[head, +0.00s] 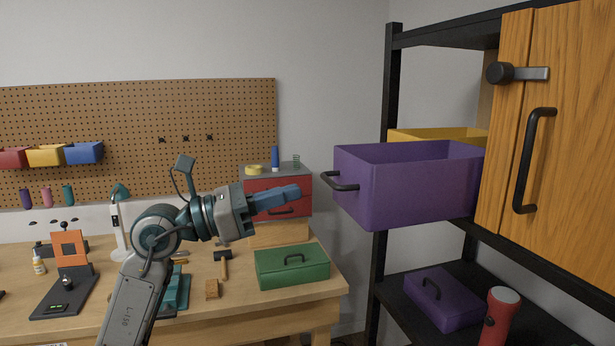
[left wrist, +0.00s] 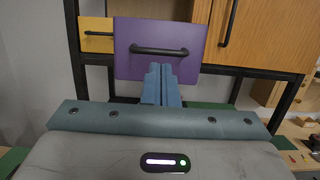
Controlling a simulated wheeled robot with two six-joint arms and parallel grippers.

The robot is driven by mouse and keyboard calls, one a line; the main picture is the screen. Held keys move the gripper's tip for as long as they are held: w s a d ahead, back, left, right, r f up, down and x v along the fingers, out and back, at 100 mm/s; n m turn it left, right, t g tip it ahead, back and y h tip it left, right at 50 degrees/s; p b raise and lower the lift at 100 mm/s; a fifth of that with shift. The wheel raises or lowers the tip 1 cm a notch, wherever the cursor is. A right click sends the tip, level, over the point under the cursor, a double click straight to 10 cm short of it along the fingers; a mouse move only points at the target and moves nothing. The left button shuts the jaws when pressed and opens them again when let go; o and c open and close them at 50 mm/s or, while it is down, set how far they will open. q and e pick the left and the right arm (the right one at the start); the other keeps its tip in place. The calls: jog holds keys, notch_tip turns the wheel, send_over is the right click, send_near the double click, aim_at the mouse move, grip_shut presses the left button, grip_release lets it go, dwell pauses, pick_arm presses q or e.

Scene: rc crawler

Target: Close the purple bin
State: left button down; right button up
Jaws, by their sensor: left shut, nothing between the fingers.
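The purple bin (head: 415,185) sits on the black shelf rack at the right, pulled out so that it juts beyond the shelf toward the left. Its black handle (head: 340,182) is on its left end. In the left wrist view the bin's front (left wrist: 132,62) faces me with the handle (left wrist: 158,51) across it. My left gripper (head: 275,198) is shut and empty, to the left of the handle and apart from it in the head view. In the left wrist view its fingers (left wrist: 161,84) overlap the lower front, just below the handle. My right gripper is not in view.
A yellow bin (head: 435,134) is behind the purple one. A wooden cabinet door (head: 548,120) with a black handle is at the right. A purple case (head: 440,300) and a red cylinder (head: 500,318) stand on the lower shelf. A green toolbox (head: 291,268) stands on the workbench.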

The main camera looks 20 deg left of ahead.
pick_arm(q)
jog(key=p+x, duration=0.1)
jog(key=x, duration=0.2)
jog(key=shift+a+r+p, duration=0.1)
jog(key=shift+r+p, duration=0.05)
jog(key=shift+p, duration=0.15)
jog(key=shift+w+d+p, duration=0.3)
jog(key=shift+w+d, duration=0.05)
jog(key=shift+d, duration=0.2)
jog(key=shift+w, duration=0.15)
